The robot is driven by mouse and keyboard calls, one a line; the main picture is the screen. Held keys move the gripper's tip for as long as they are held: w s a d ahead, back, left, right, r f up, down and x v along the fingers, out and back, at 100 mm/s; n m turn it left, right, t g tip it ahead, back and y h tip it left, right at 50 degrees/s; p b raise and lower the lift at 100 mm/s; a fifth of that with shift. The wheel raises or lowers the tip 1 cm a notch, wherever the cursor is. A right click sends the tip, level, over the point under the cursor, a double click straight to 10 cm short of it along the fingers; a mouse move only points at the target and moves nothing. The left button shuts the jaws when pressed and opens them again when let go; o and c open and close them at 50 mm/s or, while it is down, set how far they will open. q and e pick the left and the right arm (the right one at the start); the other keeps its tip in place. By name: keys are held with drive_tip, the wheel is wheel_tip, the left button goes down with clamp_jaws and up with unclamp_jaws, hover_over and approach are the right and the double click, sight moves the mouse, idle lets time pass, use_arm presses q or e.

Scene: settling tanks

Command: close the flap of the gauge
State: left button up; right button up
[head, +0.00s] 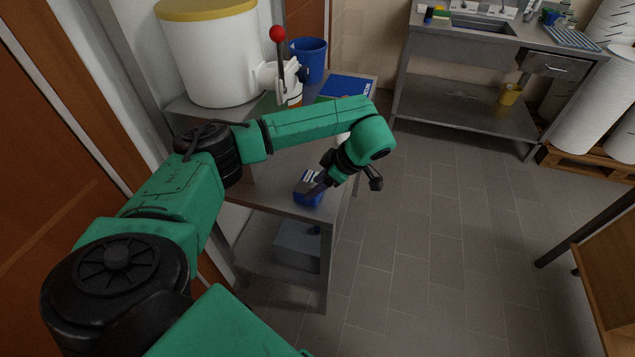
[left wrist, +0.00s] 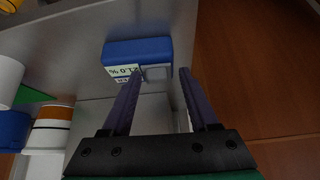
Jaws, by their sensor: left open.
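The gauge (head: 309,198) is a small blue box with a pale label and a dark part on top, near the front edge of the grey table. In the left wrist view the gauge (left wrist: 140,48) shows its blue side and a white readout of 21.0 %, upside down, beside a grey part. I cannot tell for sure which part is the flap or how it stands. My left gripper (head: 318,185) is at the gauge, partly covering it.
A white drum with a yellow lid (head: 210,50), a red-knobbed lever device (head: 285,75), a blue bucket (head: 309,60) and a blue folder (head: 347,87) stand farther back. A sink bench (head: 465,115) is at the back right. The tiled floor (head: 430,250) is clear.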

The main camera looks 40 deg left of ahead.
use_arm(q)
drive_tip(key=shift+w+d+r, duration=0.15)
drive_tip(key=shift+d+r, duration=0.05)
drive_tip(key=shift+r, duration=0.2)
drive_tip(key=p+v, duration=0.3)
drive_tip(key=v, duration=1)
drive_tip(key=shift+d+r, duration=0.2)
drive_tip(key=shift+r, duration=0.05)
